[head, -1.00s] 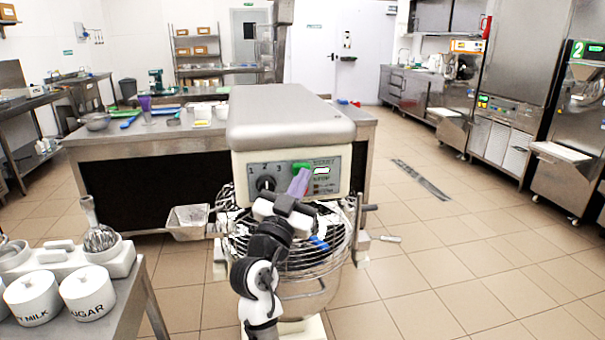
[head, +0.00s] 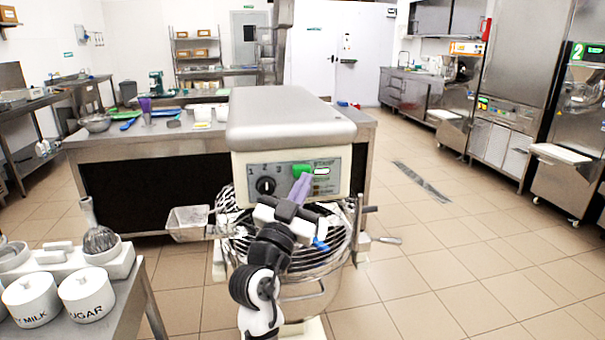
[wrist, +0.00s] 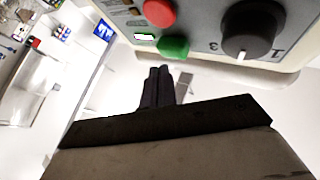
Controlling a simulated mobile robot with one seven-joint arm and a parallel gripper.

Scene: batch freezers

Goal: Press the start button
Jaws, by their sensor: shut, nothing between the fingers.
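The mixer's control panel (head: 345,160) faces me in the head view. A green button (head: 300,169) sits on it, partly covered by my gripper. In the wrist view the green button (wrist: 174,47) shows on the panel beside a red button (wrist: 159,13) and a black dial (wrist: 252,29). My gripper (head: 303,180) is shut and empty, its purple fingers pointing up at the green button. In the wrist view the fingertips (wrist: 159,70) are just below the green button in the picture; whether they touch it I cannot tell.
A wire guard (head: 340,245) and bowl lie below the panel. A small lit display (head: 322,171) is right of the green button. A steel table (head: 90,150) stands behind the mixer. A side table with white jars (head: 88,293) is at left.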

